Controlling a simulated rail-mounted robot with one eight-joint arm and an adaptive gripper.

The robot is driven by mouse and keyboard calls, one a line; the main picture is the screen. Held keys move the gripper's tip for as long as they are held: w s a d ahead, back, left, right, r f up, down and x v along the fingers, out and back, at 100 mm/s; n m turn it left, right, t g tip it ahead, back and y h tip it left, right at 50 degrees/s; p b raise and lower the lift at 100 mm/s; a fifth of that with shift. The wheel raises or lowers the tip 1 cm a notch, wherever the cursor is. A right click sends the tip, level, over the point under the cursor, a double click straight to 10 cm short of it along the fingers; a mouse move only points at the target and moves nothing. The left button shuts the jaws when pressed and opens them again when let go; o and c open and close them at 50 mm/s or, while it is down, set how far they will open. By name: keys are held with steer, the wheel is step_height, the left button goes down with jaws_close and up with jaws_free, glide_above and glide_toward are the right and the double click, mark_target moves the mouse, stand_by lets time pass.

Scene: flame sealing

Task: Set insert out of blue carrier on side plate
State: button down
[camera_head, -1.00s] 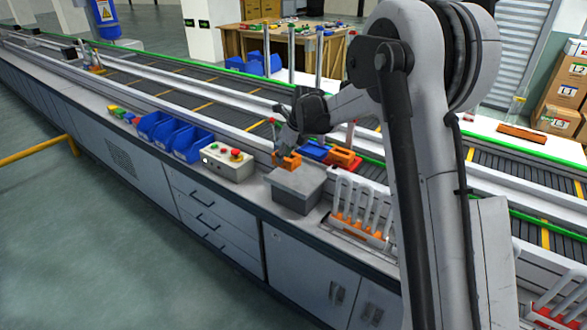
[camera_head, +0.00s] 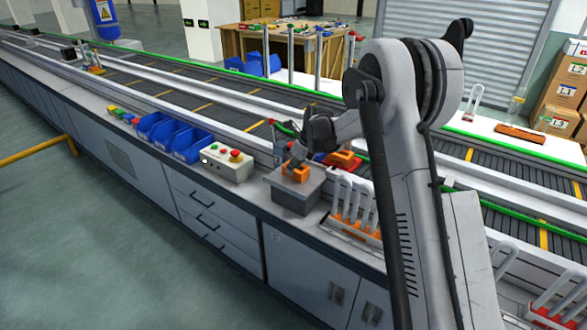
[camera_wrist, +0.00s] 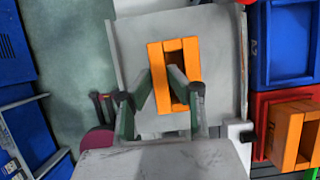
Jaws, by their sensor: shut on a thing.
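An orange insert (camera_wrist: 190,60), a rectangular frame with an open middle, is in my gripper (camera_wrist: 161,75). The fingers pinch its left wall in the wrist view, with one finger inside the opening. The insert also shows in the head view (camera_head: 295,173), over the top of the grey side plate (camera_head: 297,199). I cannot tell whether it touches the plate. The side plate's bare top shows around it in the wrist view (camera_wrist: 221,60). The blue carrier (camera_wrist: 290,40) lies to the right in the wrist view and looks empty; my arm mostly hides it in the head view.
A red carrier (camera_wrist: 258,120) with another orange insert (camera_wrist: 290,135) sits beside the blue one. A control box with buttons (camera_head: 227,164) and blue bins (camera_head: 186,143) stand left of the plate. A rack with white loops (camera_head: 350,205) stands to its right.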

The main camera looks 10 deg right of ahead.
steer(key=shift+f, duration=0.1)
steer(key=c, duration=2.1)
jaws_free()
steer(key=shift+f, duration=0.1)
steer(key=o, duration=0.4)
steer(key=shift+o, duration=0.2)
